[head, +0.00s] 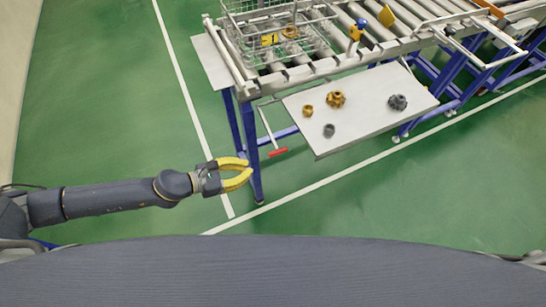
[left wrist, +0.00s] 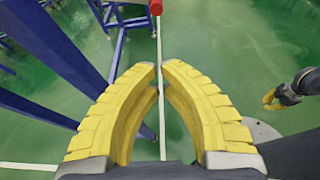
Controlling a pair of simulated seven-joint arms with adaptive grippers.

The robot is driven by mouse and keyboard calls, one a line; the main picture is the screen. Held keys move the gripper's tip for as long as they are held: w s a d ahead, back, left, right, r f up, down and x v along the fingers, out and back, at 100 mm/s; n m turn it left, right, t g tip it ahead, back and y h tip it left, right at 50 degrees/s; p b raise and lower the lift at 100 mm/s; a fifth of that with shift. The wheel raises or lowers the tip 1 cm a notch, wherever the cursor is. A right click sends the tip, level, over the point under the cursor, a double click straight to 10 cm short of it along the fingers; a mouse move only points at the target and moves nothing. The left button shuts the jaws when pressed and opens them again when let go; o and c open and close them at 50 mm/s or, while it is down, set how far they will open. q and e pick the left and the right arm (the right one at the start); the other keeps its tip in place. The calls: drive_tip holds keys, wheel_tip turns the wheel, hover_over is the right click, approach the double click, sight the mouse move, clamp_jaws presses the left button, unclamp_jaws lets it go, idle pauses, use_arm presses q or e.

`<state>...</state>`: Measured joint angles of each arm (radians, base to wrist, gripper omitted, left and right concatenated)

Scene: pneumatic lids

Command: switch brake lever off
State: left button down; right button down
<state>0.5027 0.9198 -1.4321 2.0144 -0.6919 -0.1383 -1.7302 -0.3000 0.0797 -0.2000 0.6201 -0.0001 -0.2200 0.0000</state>
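The brake lever is a thin grey rod with a red handle (head: 278,152), hanging from the left end of the roller conveyor beside its blue leg. Its red end (left wrist: 155,7) also shows at the top edge of the left wrist view. My left gripper (head: 250,168) has yellow fingers and is empty, below and left of the red handle and apart from it. In the left wrist view its fingertips (left wrist: 160,66) almost meet, with a thin gap. My right gripper (left wrist: 268,98) is small at the right of the left wrist view; its opening is unclear.
The roller conveyor (head: 335,65) carries a wire basket (head: 255,42). A grey shelf (head: 365,125) below holds several gold and grey parts. A blue leg (head: 250,150) stands near my left gripper. The green floor left of it is clear.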

use_arm(q)
drive_tip(key=shift+m, duration=0.3)
drive_tip(key=shift+w+d, duration=0.1)
drive_tip(key=w+d, duration=0.4)
drive_tip(key=d, duration=0.4)
drive_tip(key=shift+d+r, duration=0.15)
drive_tip(key=shift+r, duration=0.05)
idle(0.5)
idle(0.3)
